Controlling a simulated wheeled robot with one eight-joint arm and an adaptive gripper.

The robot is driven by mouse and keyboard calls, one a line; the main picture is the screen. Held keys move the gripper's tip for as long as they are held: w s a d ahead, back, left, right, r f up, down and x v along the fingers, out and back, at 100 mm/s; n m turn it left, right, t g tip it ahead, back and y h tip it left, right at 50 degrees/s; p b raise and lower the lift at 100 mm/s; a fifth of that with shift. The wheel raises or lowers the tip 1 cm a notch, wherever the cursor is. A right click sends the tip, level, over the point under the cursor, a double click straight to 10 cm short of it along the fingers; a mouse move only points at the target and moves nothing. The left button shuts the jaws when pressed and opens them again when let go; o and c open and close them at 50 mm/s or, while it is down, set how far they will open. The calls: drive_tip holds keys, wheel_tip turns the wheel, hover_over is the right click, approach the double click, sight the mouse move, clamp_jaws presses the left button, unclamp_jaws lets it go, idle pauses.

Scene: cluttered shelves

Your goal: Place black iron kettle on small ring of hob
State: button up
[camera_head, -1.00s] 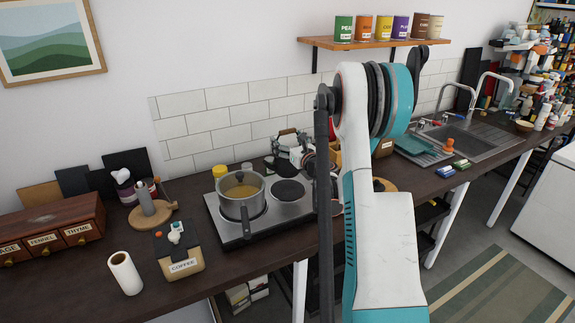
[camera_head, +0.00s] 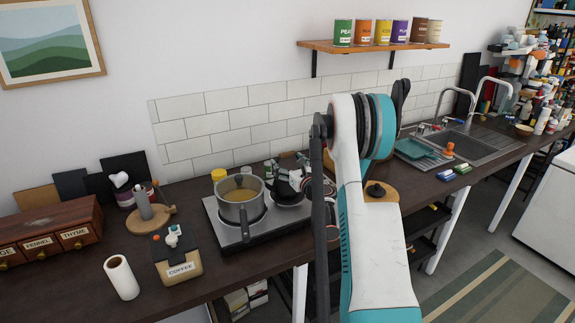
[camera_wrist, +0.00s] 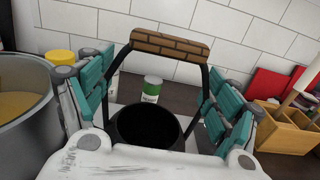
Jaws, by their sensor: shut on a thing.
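The black iron kettle (camera_wrist: 147,128) shows in the wrist view with a dark round body and a black arched handle with a brown, brick-patterned grip (camera_wrist: 172,44). My gripper (camera_wrist: 160,95) has its teal-padded fingers on either side of the handle, shut on the kettle. In the head view my gripper (camera_head: 290,180) is over the right part of the steel hob (camera_head: 275,218), where the small ring lies. The kettle's underside and the ring are mostly hidden there, so I cannot tell whether they touch.
A grey pot (camera_head: 240,210) of yellowish liquid stands on the hob's left ring, close left of my gripper; its rim also shows in the wrist view (camera_wrist: 48,75). A green-and-white jar (camera_wrist: 151,90) stands behind the kettle. A wooden holder (camera_wrist: 285,130) is at right.

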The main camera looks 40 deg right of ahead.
drive_tip(key=shift+f, duration=0.1)
drive_tip(key=o, duration=2)
drive_tip(key=shift+b+v, duration=1)
drive_tip(key=shift+v, duration=5)
